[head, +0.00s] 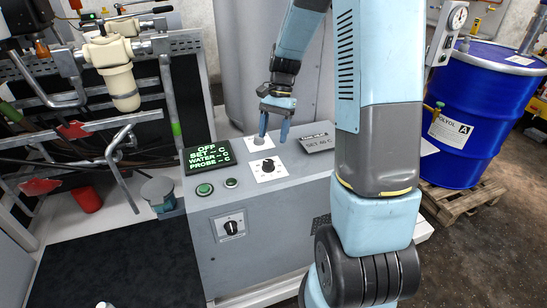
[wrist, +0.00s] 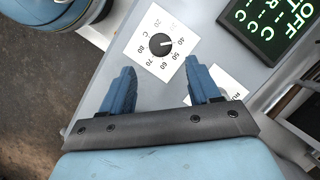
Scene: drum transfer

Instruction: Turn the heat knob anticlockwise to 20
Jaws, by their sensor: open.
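The heat knob (head: 268,166) is a small black dial on a white scale plate on top of the grey console. In the wrist view the knob (wrist: 161,44) shows whole, with numbers from about 20 to 80 around it. Its white pointer line points towards about 40. My gripper (head: 273,136) is open and empty above the console, just behind the knob in the head view. In the wrist view its two blue fingers are spread apart, below the knob in the picture and not around it. No contact with the knob is visible.
A display (head: 208,154) reads OFF, with dashes for set, water and probe. Two green buttons (head: 204,189) sit before it. A second knob (head: 231,227) is on the console's front. A sign (head: 318,142) appears to read SET 60 C. A blue drum (head: 474,115) stands right.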

